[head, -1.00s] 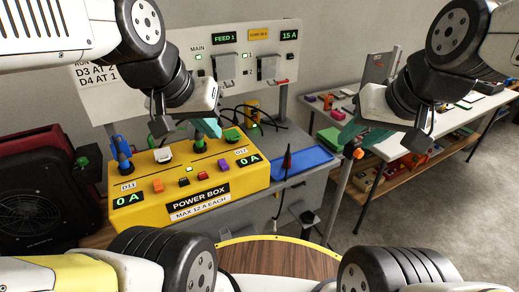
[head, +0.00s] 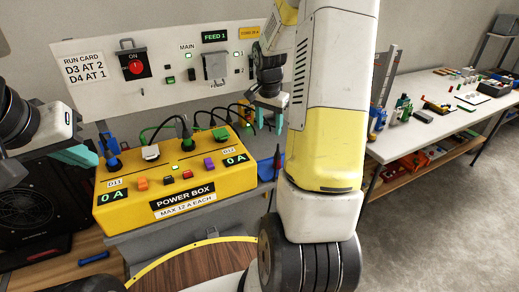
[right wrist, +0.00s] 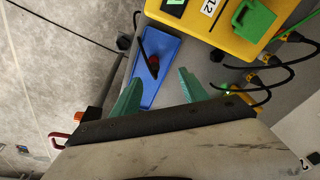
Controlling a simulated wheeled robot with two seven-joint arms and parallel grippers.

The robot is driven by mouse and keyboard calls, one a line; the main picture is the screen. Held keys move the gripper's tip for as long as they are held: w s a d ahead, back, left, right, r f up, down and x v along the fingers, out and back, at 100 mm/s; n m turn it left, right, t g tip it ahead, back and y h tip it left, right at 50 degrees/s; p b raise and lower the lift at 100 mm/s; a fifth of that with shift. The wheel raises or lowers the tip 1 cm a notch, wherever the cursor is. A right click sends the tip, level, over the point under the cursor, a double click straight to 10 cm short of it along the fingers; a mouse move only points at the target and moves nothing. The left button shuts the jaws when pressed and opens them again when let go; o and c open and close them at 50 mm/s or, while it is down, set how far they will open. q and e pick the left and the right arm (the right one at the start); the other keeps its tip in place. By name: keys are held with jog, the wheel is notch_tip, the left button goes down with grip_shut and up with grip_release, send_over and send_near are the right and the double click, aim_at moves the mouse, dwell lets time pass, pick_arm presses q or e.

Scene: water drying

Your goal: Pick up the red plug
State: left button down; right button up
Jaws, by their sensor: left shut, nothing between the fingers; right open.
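The red plug (right wrist: 153,62) is on the blue tray (right wrist: 160,85) with a dark cable. In the head view the red plug (head: 277,156) is small and partly hidden beside my right arm. My right gripper (head: 265,118) is open and empty, its teal fingers pointing down behind the power box's right end. In the right wrist view the plug shows just beyond the gap between the fingertips (right wrist: 160,76), not held. My left gripper (head: 94,158) is shut and empty, left of the yellow power box (head: 180,210).
The power box carries a blue plug (head: 112,160), a black plug (head: 186,138) and a green one (head: 220,134). Several cables loop behind it. The run card panel (head: 160,105) stands at the back. A white side table (head: 400,150) stands right.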

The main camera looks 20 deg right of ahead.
aim_at(278, 152)
jog(key=d+f, duration=0.1)
jog(key=f, duration=0.2)
jog(key=w+d+f+m, duration=0.1)
jog(key=d+f, duration=0.1)
jog(key=w+d+f+m+g, duration=0.1)
jog(key=f, duration=0.2)
jog(key=shift+d+f, duration=0.25)
jog(key=shift+f, duration=0.1)
jog(key=f, duration=0.5)
jog(key=w+d+f, duration=0.1)
jog(key=f, duration=0.1)
jog(key=shift+f, duration=0.3)
grip_shut()
